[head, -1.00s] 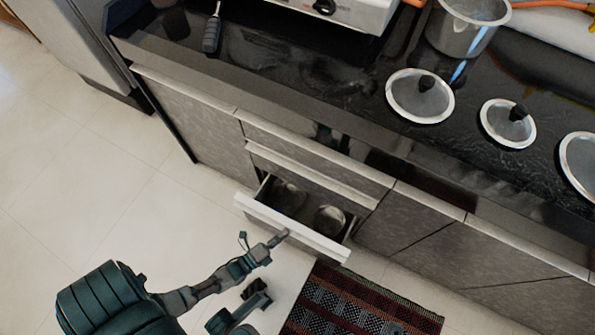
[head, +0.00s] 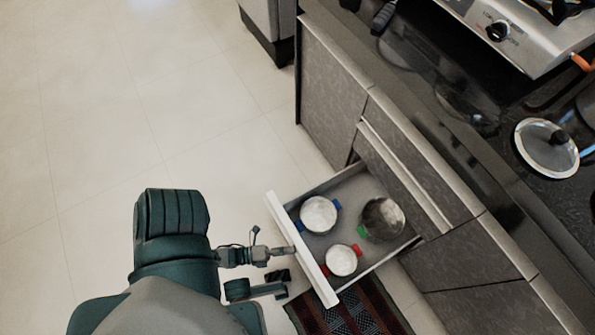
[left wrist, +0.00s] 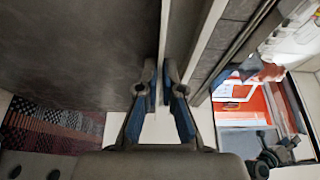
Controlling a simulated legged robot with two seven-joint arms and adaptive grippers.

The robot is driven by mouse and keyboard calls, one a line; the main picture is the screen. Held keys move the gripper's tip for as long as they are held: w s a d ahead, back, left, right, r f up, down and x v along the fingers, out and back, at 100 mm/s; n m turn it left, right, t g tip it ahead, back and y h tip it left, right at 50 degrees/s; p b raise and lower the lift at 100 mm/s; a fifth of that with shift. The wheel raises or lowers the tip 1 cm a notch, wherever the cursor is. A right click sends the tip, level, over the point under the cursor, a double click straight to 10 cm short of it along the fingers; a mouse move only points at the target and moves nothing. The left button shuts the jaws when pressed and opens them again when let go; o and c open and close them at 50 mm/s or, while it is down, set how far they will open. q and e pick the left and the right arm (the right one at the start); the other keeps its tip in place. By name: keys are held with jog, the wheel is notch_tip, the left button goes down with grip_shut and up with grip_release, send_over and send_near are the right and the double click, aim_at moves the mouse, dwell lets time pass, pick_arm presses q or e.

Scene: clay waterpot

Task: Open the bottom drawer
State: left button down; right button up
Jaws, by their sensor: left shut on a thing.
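The bottom drawer (head: 300,246) of the dark cabinet stands well open in the head view, its pale front edge running diagonally toward the lower right. Inside are three pots: one with blue handles (head: 319,214), one with red handles (head: 341,260), and a darker one with green and red handles (head: 383,219). My left gripper (head: 289,251) is at the middle of the drawer front. In the left wrist view, its two fingers (left wrist: 161,92) are shut around the thin drawer front, one on each side. My right gripper does not show.
Another closed drawer front (head: 405,176) is above the open one. The dark counter (head: 450,140) bears a stove (head: 520,35) and a lid (head: 546,148). A patterned rug (head: 350,310) lies below the drawer. The tiled floor (head: 110,130) at left is clear.

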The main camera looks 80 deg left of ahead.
pick_arm(q)
jog(key=s, duration=0.1)
jog(key=s+d, duration=0.1)
jog(key=s, duration=0.1)
jog(key=shift+f, duration=0.15)
jog(key=c, duration=1.3)
grip_release()
jog(key=s, duration=0.7)
jog(key=s+a, duration=0.1)
jog(key=s, duration=0.3)
jog(key=shift+s+a, duration=0.1)
jog(key=shift+s, duration=0.25)
jog(key=shift+s, duration=0.1)
